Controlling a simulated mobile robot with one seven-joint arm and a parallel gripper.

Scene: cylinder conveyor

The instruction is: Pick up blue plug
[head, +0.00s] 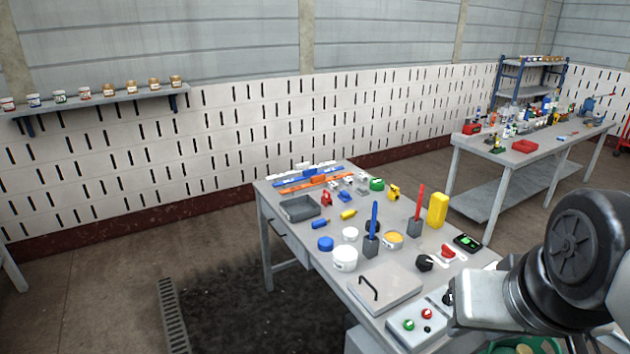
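Several small blue things lie on the near workbench, and I cannot tell for sure which is the plug. A small blue cylinder-like piece (320,224) lies in front of the grey tray. A small blue piece (344,196) lies farther back, near white fittings. A round blue piece (325,243) sits by the left edge. My arm comes in at the lower right, and its pale end, my gripper (482,308), is over the bench's near right side, well apart from these blue pieces. Its fingers cannot be made out.
The grey workbench (292,225) is crowded. A blue upright handle (374,220) and a red one (419,202) stand in dark holders. A yellow block (437,210), white tub (345,258), handled plate (388,288) and button panel (416,322) are nearer my arm. Floor is free left.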

